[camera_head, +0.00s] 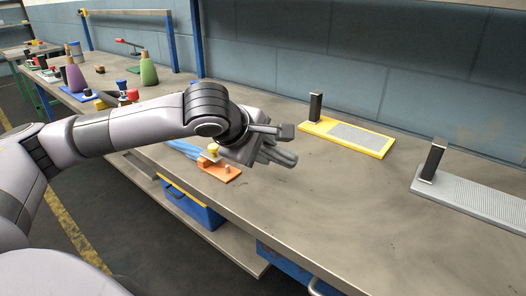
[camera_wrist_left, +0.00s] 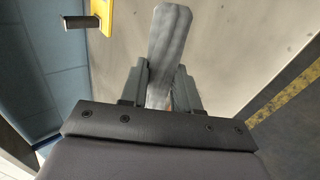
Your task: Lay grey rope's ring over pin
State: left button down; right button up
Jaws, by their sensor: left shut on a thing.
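My left gripper (camera_head: 275,147) hangs above the bench, just right of an orange plate (camera_head: 218,170). It is shut on the grey rope (camera_wrist_left: 168,42), a flat grey band that sticks out beyond the fingers in the left wrist view. I cannot make out the rope's ring. Dark upright posts stand on a yellow-framed board (camera_head: 378,149) and a grey board (camera_head: 480,201). I cannot tell which upright is the pin. My right gripper is not in view.
Blue strips (camera_head: 184,148) lie beside the orange plate. The bench between the gripper and the grey board is clear. A blue bin (camera_head: 196,208) sits below the bench edge.

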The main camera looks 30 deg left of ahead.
pick_arm(q)
notch_tip(320, 180, down, 4)
jog(key=b, duration=0.4)
jog(key=shift+f, duration=0.2)
jog(key=shift+f+b, duration=0.35)
jog(key=shift+b, duration=0.15)
jog(key=shift+f, duration=0.25)
jog(key=shift+f+b, duration=0.1)
jog(key=shift+b, duration=0.3)
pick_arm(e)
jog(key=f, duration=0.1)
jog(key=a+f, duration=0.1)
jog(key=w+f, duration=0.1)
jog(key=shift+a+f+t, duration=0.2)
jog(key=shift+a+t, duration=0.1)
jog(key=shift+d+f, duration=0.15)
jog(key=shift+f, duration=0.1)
pick_arm(q)
jog(key=shift+b, duration=0.35)
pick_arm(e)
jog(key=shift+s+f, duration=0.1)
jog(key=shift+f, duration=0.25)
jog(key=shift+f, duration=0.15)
pick_arm(q)
jog(key=shift+b, duration=0.6)
